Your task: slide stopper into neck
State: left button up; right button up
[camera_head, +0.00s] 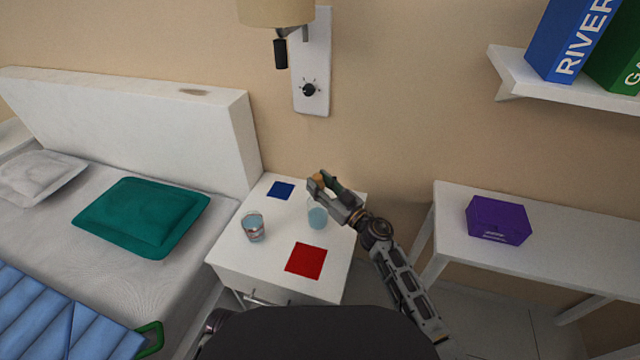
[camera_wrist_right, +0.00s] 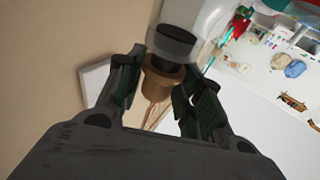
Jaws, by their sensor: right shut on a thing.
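My right gripper (camera_head: 319,185) is above the white bedside table (camera_head: 225,250), near its back right corner. It is shut on a tan, cork-coloured stopper (camera_wrist_right: 156,86), which shows between the fingers in the right wrist view. A grey and black cylindrical part shows just beyond the stopper there; I cannot tell whether it belongs to it. A bluish glass vessel (camera_head: 317,216) stands on the table just below the gripper. Its upper part is hard to make out, and I cannot tell whether the stopper touches it.
A drinking glass (camera_head: 253,229) stands left of the vessel. A blue square (camera_head: 281,190) and a red square (camera_head: 306,261) lie flat on the bedside table. A wall lamp (camera_head: 277,10) hangs above. A purple box (camera_head: 498,220) sits on the right-hand table; the bed is left.

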jog(key=shift+f+b, duration=0.3)
jog(key=shift+f, duration=0.2)
jog(key=o, duration=0.9)
jog(key=shift+f, duration=0.1)
jog(key=shift+s+f, duration=0.1)
jog(key=shift+d, duration=0.1)
jog(key=shift+v, duration=0.8)
jog(key=shift+r+v, duration=0.2)
jog(key=shift+v, duration=2.3)
jog(key=shift+r+v, duration=0.15)
jog(key=shift+v, duration=2.35)
